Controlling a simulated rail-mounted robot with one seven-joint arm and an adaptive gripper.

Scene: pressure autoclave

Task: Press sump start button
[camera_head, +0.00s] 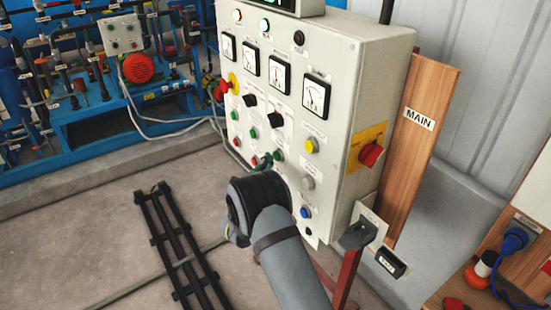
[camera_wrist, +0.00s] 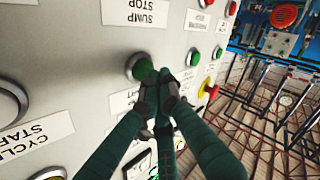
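The grey control panel (camera_head: 325,125) stands in the middle of the head view. In the wrist view, a green button (camera_wrist: 141,68) on the panel face sits between an upside-down "SUMP STOP" label (camera_wrist: 135,12) and a label partly hidden by my fingers, with "ART" showing. In the head view my wrist hides much of the panel's lower part.
A white button (camera_wrist: 9,103) with a "CYCLE START" label is at the left in the wrist view. Red and yellow buttons lie to the right. A red switch (camera_head: 370,154) is on the panel's side. Blue piping equipment (camera_head: 110,100) stands at the left.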

